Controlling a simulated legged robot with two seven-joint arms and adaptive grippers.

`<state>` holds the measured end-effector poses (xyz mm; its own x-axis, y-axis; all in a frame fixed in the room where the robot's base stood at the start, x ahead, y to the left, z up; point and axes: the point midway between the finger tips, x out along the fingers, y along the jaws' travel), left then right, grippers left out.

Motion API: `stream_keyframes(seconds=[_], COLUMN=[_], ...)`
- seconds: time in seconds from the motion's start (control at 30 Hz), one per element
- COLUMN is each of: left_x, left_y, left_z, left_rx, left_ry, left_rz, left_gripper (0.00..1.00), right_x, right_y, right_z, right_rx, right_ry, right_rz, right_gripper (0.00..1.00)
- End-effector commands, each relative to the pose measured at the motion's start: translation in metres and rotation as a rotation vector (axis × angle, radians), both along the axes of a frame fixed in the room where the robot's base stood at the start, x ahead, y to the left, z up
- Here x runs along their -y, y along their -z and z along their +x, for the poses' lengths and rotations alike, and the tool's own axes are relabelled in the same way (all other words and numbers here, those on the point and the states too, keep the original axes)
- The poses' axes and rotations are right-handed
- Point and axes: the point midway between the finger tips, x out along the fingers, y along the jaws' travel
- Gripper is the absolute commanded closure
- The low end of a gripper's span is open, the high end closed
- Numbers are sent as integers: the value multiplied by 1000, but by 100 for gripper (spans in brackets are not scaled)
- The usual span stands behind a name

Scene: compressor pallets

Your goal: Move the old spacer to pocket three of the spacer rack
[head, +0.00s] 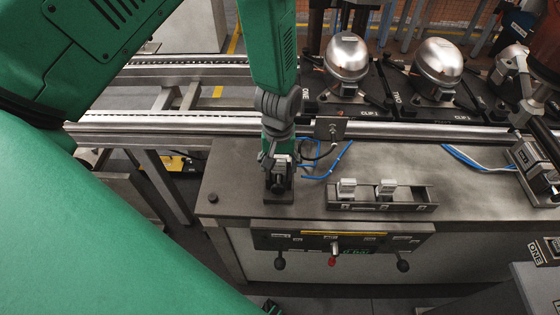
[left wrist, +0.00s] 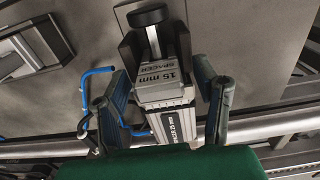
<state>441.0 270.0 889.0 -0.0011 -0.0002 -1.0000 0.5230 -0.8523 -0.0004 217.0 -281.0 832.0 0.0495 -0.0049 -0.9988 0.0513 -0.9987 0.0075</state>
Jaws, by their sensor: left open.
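The spacer (left wrist: 160,75) is a grey block marked "15 mm SPACER"; it sits in a dark stand on the bench, which shows in the head view (head: 279,191). My left gripper (head: 279,158) points down over that stand. In the left wrist view its two fingers (left wrist: 163,105) are apart, one on each side of the spacer, with gaps visible. The spacer rack (head: 380,207) lies on the bench to the right. Blocks stand in its left pocket (head: 346,188) and middle pocket (head: 387,187); the right pocket looks empty.
A rail (head: 420,131) runs behind the bench top, with a small bracket (head: 330,128) and blue cables (head: 341,160) near the gripper. Compressors (head: 347,57) stand behind it. A panel with knobs (head: 340,240) is on the bench front. The bench between stand and rack is clear.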

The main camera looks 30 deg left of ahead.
Motion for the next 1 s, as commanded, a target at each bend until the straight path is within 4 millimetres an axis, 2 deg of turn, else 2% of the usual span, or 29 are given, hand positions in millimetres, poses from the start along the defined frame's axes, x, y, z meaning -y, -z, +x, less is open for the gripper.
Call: stream_keyframes(seconds=[0.1,0.17,0.2,0.27,0.53,1.0], left_x=[0,0,0,0,0,0], left_y=[0,0,0,0,-3,-22], left_z=[0,0,0,0,0,0], left_rx=[0,0,0,0,1,1], left_ry=[0,0,0,0,0,0], left_rz=[0,0,0,0,1,1], left_gripper=[45,66,80,100,100,100], right_x=[0,0,0,0,0,0], right_y=[0,0,0,0,-2,-20], right_z=[0,0,0,0,0,0], right_rx=[0,0,0,0,0,0], right_ry=[0,0,0,0,0,0], right_rz=[0,0,0,0,0,0], right_gripper=[100,100,100,100,100,100])
